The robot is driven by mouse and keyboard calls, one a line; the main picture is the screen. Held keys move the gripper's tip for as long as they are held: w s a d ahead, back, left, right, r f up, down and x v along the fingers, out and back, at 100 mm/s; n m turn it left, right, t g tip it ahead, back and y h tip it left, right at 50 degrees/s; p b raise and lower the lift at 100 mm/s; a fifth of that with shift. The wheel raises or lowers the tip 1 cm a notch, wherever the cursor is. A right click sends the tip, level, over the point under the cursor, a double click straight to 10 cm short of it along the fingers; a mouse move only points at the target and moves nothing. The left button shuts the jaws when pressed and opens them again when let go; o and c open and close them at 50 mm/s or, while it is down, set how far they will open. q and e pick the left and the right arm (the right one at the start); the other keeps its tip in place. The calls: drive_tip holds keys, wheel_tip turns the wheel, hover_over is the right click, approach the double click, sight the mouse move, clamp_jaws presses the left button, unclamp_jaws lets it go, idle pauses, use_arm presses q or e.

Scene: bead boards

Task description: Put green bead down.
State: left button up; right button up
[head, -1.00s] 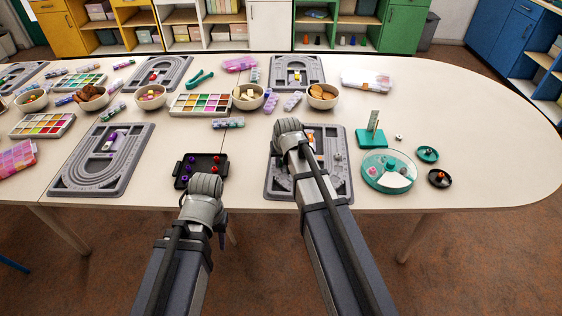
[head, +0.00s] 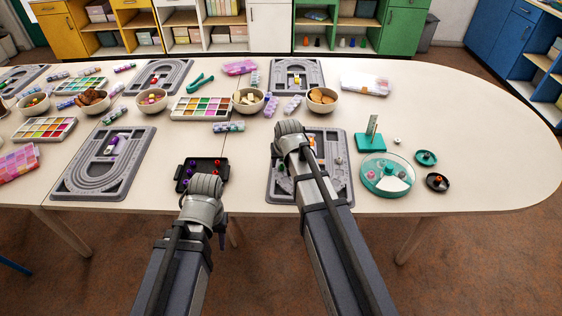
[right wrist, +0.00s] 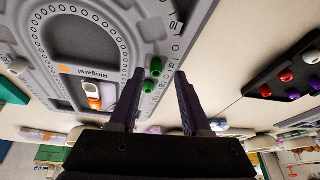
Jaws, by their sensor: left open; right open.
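A small green bead shape (right wrist: 155,68), with a second green part (right wrist: 149,86) just beside it, lies on the grey bead board (right wrist: 185,18) in the right wrist view. I cannot tell whether these are one bead or two. My right gripper (right wrist: 160,74) is open, with its dark fingers on either side of the green shapes and a gap to the right finger. In the head view the right wrist hides its fingertips over the front grey bead board (head: 340,195). My left gripper (head: 222,240) is open in front of the table edge, its jaws mostly hidden.
A black tray (head: 208,164) with red and purple beads stands left of the board. A teal stand (head: 370,143) and a round teal tray (head: 367,176) are to its right. An orange and white piece (right wrist: 93,95) sits on the board. The table's right end is clear.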

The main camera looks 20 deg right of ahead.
drive_tip(key=p+v, duration=0.9)
drive_tip(key=v, duration=0.1)
drive_tip(key=s+a+n+g, duration=0.2)
drive_tip(key=s+a, duration=0.4)
drive_tip(key=s, duration=0.3)
drive_tip(key=s+a+f+n+g+h, duration=0.1)
drive_tip(key=s+a+n+g, duration=0.2)
drive_tip(key=s+a, duration=0.4)
drive_tip(key=s, duration=0.2)
drive_tip(key=shift+s+n, duration=0.3)
drive_tip(key=shift+f, duration=0.1)
